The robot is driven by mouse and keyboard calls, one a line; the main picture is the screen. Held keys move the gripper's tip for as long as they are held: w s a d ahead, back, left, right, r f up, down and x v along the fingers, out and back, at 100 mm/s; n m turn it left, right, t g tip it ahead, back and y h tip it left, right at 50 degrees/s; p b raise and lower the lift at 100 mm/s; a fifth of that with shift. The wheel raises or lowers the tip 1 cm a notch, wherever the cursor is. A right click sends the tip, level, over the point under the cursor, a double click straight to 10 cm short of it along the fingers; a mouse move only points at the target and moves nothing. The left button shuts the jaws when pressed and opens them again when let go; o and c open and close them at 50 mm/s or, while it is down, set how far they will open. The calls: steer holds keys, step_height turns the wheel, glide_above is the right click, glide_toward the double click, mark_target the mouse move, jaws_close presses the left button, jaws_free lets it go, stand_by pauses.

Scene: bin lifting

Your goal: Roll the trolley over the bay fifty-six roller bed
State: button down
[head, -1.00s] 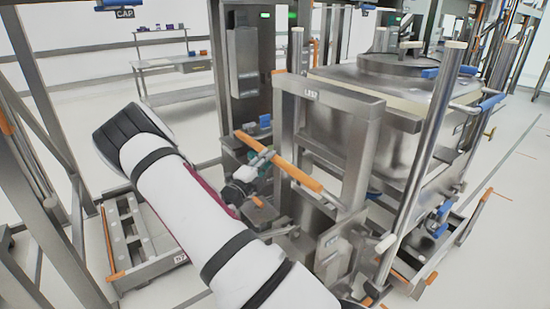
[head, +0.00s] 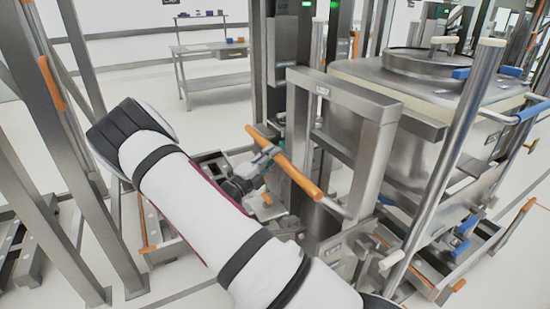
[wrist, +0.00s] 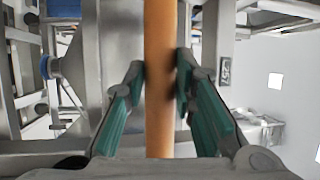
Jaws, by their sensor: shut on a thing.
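The trolley is a grey steel frame (head: 345,92) with an upright mast and an orange bar handle (head: 302,180) across its near side. My gripper (head: 270,158) is shut on this handle, left of its middle in the head view. In the wrist view, my gripper (wrist: 162,85) has a green-padded finger on each side of the orange bar (wrist: 160,45). A large steel bin with a round lid (head: 415,60) is behind the frame; how it rests is partly hidden. A low roller bed (head: 150,225) lies left of the trolley, partly behind my arm.
Steel uprights (head: 60,110) stand close on the left, with another low bed (head: 25,240) at their feet. Tall posts (head: 305,55) rise behind the trolley frame. A workbench (head: 210,50) stands by the back wall. Pale floor is open before it and at right.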

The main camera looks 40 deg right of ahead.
steer(key=shift+s+d+r, duration=0.25)
steer(key=shift+d+r, duration=0.2)
steer(key=shift+d, duration=0.1)
steer(key=c, duration=1.3)
jaws_free()
steer(key=shift+s+d, duration=0.1)
steer(key=shift+d, duration=0.1)
steer(key=shift+c, duration=0.2)
steer(key=shift+a+f, duration=0.1)
steer(key=shift+f, duration=0.05)
steer(key=shift+a+f, duration=0.15)
steer(key=shift+a, duration=0.35)
steer(key=v, duration=1.1)
steer(key=shift+f, duration=0.1)
